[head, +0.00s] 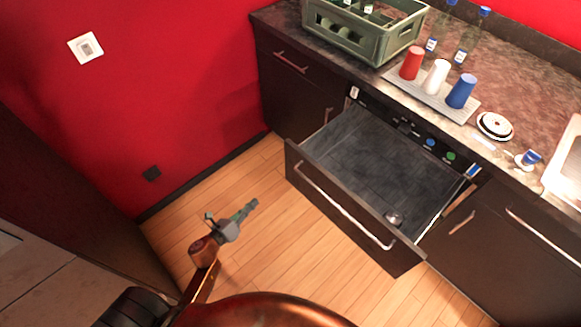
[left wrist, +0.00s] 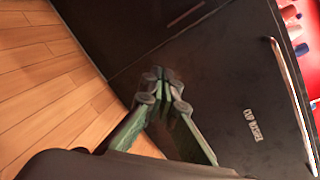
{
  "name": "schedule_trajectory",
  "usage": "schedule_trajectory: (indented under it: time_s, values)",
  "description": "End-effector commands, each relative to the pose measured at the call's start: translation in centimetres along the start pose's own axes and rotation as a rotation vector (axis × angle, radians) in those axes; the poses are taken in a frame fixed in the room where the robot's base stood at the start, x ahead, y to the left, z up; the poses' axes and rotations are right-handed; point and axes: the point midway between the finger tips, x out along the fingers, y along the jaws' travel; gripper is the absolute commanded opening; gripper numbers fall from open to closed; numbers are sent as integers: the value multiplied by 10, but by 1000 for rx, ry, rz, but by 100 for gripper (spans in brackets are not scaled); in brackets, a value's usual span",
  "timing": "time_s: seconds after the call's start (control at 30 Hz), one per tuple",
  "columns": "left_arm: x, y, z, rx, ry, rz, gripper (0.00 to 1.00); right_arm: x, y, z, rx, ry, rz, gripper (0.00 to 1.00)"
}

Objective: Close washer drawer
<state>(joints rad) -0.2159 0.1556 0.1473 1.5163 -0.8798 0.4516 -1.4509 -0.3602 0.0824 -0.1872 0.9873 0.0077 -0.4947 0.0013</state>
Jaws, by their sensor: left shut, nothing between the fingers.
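The washer drawer (head: 330,208) is pulled out from under the counter in the head view. Its dark front has a long silver handle, and its grey inside shows with a small round object (head: 394,219) near the front right. My left gripper (head: 252,204) is shut and empty, left of the drawer front and apart from it in the head view. In the left wrist view the gripper (left wrist: 164,76) points at dark cabinet fronts, with a long silver handle (left wrist: 290,95) at the right. My right gripper is in neither view.
The counter (head: 395,105) holds a green crate (head: 362,45), a tray (head: 455,104) with red, white and blue cups, bottles (head: 468,42), plates (head: 495,124) and a small cup (head: 531,157). A red wall (head: 190,110) stands at the left. Wooden floor (head: 290,260) is clear before the drawer.

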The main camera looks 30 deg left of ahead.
Motion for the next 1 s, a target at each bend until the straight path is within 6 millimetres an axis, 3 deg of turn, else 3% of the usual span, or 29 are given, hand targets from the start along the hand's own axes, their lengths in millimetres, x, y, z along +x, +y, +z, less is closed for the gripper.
schedule_trajectory:
  time_s: [0.03,0.1,0.27,0.47,1.0]
  values:
    - [4,-27,24,176,-25,-68,0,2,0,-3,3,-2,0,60]
    - [5,-60,47,386,-54,-137,0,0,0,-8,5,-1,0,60]
    - [3,-101,71,660,-95,-216,0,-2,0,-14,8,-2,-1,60]
    - [18,-112,76,713,-104,-231,0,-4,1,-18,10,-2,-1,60]
    - [118,-135,76,707,-101,-228,0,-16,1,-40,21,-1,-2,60]
